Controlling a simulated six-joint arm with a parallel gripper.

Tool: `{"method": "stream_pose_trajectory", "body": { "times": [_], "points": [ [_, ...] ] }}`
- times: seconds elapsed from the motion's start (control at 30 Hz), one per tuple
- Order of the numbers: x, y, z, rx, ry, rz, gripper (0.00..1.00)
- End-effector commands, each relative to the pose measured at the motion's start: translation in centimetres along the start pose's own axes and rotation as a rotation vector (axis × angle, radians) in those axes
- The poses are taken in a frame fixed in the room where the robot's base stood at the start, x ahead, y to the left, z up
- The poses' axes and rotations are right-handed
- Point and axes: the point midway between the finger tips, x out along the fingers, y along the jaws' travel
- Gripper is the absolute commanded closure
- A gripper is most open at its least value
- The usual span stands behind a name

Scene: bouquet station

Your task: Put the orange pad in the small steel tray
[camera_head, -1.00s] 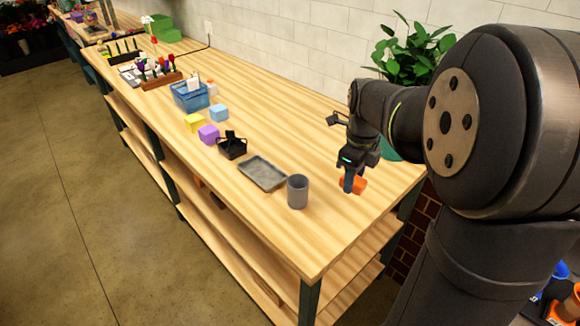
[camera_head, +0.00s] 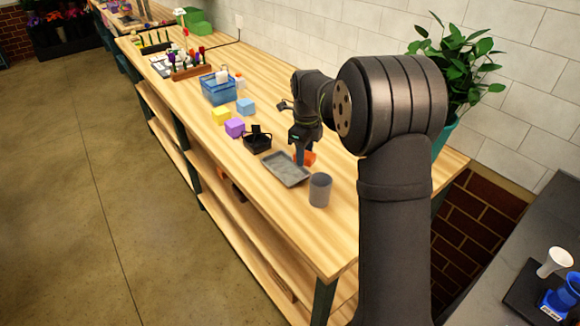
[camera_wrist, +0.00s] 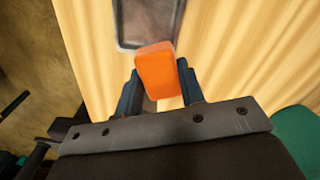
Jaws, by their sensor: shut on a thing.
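The orange pad (camera_wrist: 156,70) is held between the two blue fingers of my gripper (camera_wrist: 158,88) in the wrist view. In the head view my gripper (camera_head: 301,155) points down, with part of the orange pad (camera_head: 310,158) showing at its right side. The small steel tray (camera_head: 286,170) is a shallow grey tray on the wooden bench, just beside the gripper at its lower left. In the wrist view the tray (camera_wrist: 128,40) lies beyond the pad, partly hidden by it. The visible part of the tray is empty.
A grey cup (camera_head: 320,190) stands right of the tray, close to it. A black basket (camera_head: 257,142), a purple cube (camera_head: 234,127), a yellow cube (camera_head: 221,115) and a blue cube (camera_head: 245,106) stand to the left. A blue basket (camera_head: 218,92) is farther back.

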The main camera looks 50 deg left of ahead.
Motion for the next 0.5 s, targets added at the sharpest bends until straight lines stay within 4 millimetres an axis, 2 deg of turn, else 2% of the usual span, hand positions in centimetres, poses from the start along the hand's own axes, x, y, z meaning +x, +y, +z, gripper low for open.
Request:
{"method": "stream_pose_trajectory", "body": {
  "times": [0.1, 0.2, 0.37, 0.5],
  "points": [
    [1.5, 0.5, 2.4, -0.003, 0.000, 0.000, 0.86],
    [2.2, 0.6, 3.6, 0.000, 0.000, 0.000, 0.86],
    [2.8, 0.7, 4.2, 0.001, 0.000, 0.000, 0.86],
    [4.5, 0.8, 4.1, 0.001, 0.001, 0.002, 0.86]
  ]
}}
